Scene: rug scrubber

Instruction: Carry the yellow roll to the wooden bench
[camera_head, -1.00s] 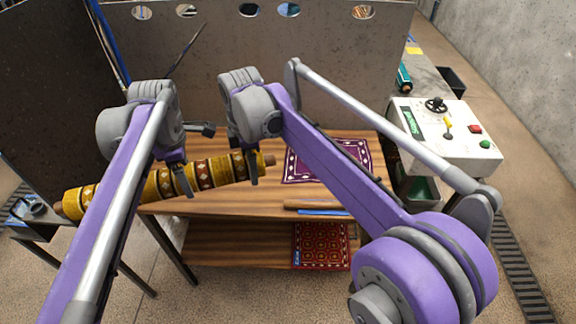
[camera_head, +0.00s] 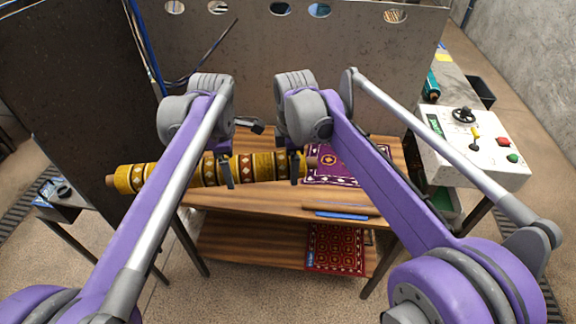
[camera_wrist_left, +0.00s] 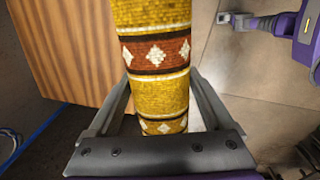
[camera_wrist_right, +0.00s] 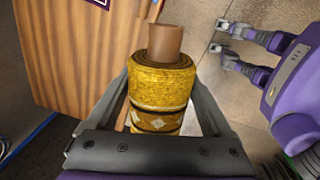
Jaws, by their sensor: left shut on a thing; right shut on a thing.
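I cannot tell whether the roll touches the bench top.
A purple patterned rug (camera_head: 340,170) lies on the bench's right part, with a blue-edged strip (camera_head: 340,214) at the front edge. A red rug (camera_head: 335,248) lies on the lower shelf. A control box (camera_head: 480,145) stands right. A dark panel (camera_head: 75,110) stands left.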

